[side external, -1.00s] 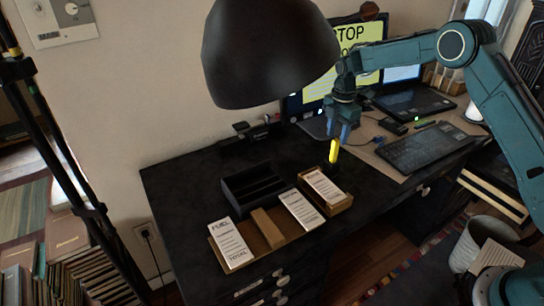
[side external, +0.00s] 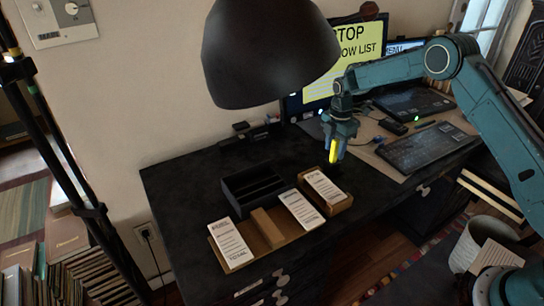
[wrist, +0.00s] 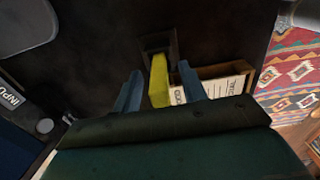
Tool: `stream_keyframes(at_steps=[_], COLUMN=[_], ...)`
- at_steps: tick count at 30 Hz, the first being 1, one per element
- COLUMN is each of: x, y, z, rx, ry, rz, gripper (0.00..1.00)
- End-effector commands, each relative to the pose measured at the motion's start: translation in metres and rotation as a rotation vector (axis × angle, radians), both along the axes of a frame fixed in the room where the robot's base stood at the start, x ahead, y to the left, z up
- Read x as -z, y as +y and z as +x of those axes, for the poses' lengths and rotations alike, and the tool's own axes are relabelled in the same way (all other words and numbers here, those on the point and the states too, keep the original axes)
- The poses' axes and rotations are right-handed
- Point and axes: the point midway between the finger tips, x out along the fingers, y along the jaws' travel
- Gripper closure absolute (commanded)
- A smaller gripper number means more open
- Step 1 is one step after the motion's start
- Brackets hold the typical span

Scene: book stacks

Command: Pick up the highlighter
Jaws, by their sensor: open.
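The yellow highlighter (side external: 334,151) stands upright on the desk, just behind the right-hand wooden tray. In the wrist view the highlighter (wrist: 159,80) rises from a small dark holder (wrist: 157,44) and lies between the two blue fingers. My gripper (side external: 337,152) is open and lowered around it, with a finger on each side. In the wrist view my gripper (wrist: 160,88) shows a gap to the left finger. The right finger is closer to the highlighter; I cannot tell whether it touches.
A wooden tray with a paper slip (side external: 325,186) stands close in front of the highlighter. A black divided box (side external: 252,187) and another tray with slips (side external: 268,228) lie left. A keyboard (side external: 428,148) and a laptop (side external: 414,103) are right. A large dark lamp (side external: 265,55) hangs above.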

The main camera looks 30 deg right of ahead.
Motion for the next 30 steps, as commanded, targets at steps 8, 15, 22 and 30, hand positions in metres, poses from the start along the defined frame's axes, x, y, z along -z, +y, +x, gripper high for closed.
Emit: stream_keyframes(at_steps=[8,15,22,30], x=[-0.0004,-0.0006,-0.0007,-0.0028], y=[0.0001,0.0001,0.0001,0.0001], z=[0.0000,0.0000,0.0001,0.0002], rx=[0.000,0.000,0.000,0.000], ry=[0.000,0.000,0.000,-0.001], rz=[0.000,0.000,0.000,0.000], gripper=[0.58,0.80,1.00,1.00])
